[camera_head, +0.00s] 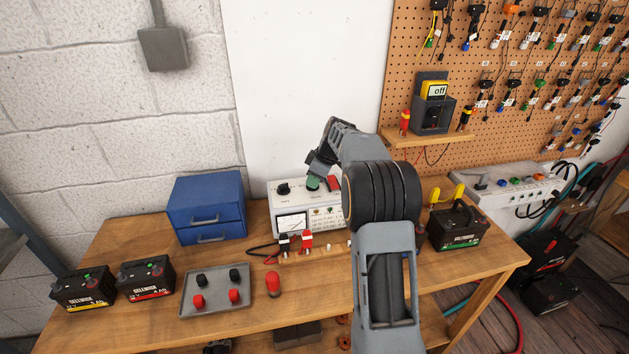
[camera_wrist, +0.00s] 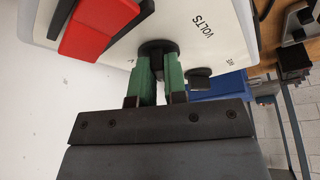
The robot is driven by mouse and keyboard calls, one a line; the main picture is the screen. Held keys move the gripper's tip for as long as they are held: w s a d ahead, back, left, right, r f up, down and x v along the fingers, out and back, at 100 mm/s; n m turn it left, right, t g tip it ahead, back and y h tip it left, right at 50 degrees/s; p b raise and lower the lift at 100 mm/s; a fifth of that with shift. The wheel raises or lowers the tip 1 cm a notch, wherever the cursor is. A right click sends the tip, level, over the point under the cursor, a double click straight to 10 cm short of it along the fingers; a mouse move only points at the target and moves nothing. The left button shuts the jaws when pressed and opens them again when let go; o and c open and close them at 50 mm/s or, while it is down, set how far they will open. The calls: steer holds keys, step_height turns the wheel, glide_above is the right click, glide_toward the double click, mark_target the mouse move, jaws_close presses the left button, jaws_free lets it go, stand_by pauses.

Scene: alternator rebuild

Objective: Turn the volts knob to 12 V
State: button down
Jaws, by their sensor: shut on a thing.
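The white bench unit (camera_head: 330,216) stands at the back of the wooden bench, with a meter on its front. In the wrist view its panel carries the label VOLTS (camera_wrist: 205,25) beside a round black knob (camera_wrist: 157,46). My gripper (camera_wrist: 159,66) has green fingers shut on this volts knob, one on each side. In the head view my gripper (camera_head: 314,183) reaches the top of the unit, and my arm hides part of its right side. The knob's pointer and most scale marks are hidden, so I cannot tell its setting.
A red rocker switch (camera_wrist: 98,27) is close beside the held knob, and a second black knob (camera_wrist: 200,80) is on its other side. A blue drawer box (camera_head: 208,205) stands left of the unit. Red and black clips (camera_head: 306,241) lie in front.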

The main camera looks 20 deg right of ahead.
stand_by(0.4)
steer(key=c, duration=1.2)
jaws_free()
steer(key=shift+o, duration=0.2)
steer(key=v, duration=1.3)
steer(key=shift+d+r, duration=0.15)
steer(key=shift+r, duration=0.2)
steer(key=shift+s, duration=0.1)
